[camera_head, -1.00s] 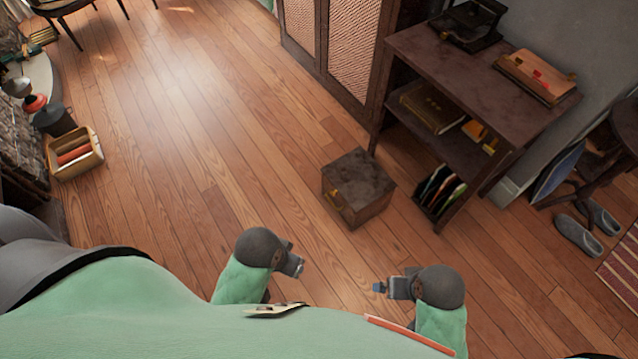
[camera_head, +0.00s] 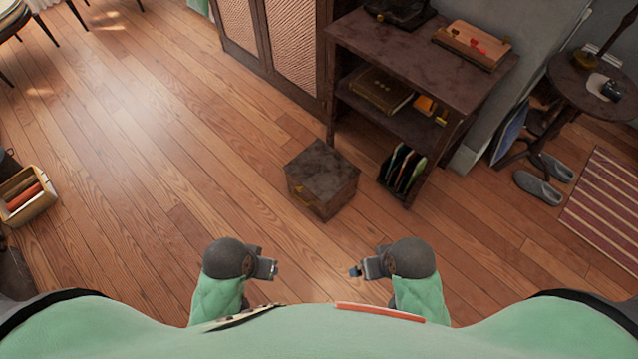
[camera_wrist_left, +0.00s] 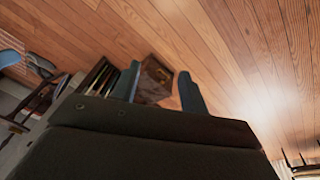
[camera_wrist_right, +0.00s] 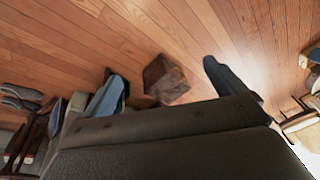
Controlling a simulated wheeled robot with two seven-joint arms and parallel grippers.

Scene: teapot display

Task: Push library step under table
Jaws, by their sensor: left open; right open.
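The library step, a dark brown wooden box (camera_head: 322,172), stands on the floor ahead of me, just in front of and left of the table's near leg. It also shows between the fingers in the left wrist view (camera_wrist_left: 154,80) and the right wrist view (camera_wrist_right: 166,80). The table (camera_head: 420,50) is dark wood with a lower shelf and stands beyond the step to the right. My left gripper (camera_head: 274,268) and right gripper (camera_head: 355,271) are open and empty, on the near side of the step and apart from it.
A rack of folders (camera_head: 402,168) stands on the floor under the table's right part. A cabinet (camera_head: 290,50) stands behind left. Grey slippers (camera_head: 540,186), a striped rug (camera_head: 606,205) and a round side table (camera_head: 590,85) are at right. A crate (camera_head: 28,196) is at far left. Floor left of the step is clear.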

